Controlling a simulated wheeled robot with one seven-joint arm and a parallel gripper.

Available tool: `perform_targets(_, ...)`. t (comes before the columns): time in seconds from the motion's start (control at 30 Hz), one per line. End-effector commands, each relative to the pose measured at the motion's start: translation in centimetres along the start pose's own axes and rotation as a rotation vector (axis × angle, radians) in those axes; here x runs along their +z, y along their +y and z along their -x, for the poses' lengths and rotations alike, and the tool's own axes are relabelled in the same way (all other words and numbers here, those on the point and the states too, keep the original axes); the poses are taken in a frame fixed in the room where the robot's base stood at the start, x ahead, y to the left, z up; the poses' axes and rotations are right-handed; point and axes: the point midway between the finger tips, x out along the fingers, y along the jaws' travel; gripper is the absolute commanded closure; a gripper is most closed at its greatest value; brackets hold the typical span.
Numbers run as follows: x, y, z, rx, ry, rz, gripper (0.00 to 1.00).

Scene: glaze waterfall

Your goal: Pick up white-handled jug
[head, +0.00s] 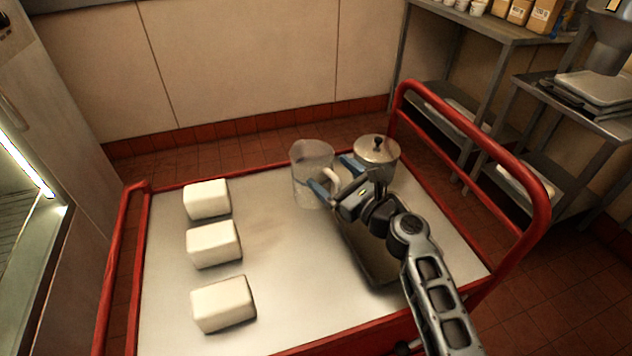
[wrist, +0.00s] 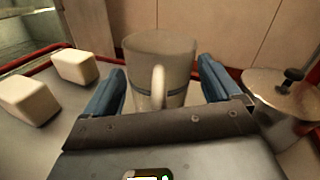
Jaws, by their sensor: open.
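The clear jug (head: 311,165) with a white handle stands upright on the cart top near its far edge. In the wrist view the jug (wrist: 178,62) is straight ahead, its white handle (wrist: 158,88) facing me. My gripper (head: 335,176) is open, with blue fingers. In the wrist view the gripper (wrist: 160,90) has one finger on each side of the handle in the picture, with gaps visible on both sides. I cannot tell how far the fingertips reach along the handle. The jug's base is partly hidden by the gripper.
A lidded metal pot (head: 377,158) stands close to the right of the jug. Several white blocks (head: 213,243) line the left of the cart. A dark flat tray (head: 368,252) lies under my arm. The red cart rail (head: 480,130) rises at the right. The cart's middle is clear.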

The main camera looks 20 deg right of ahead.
Motion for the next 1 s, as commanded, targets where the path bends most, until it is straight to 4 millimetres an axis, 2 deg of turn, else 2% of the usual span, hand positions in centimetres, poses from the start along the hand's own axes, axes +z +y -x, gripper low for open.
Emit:
perform_targets(0.1,0.01,0.01,-0.9,0.0,0.0,0.0,0.1)
perform_targets(0.37,0.0,0.03,-0.98,0.0,0.0,0.0,0.11)
perform_targets(1.0,-0.03,0.06,-0.95,0.001,0.001,0.0,0.73)
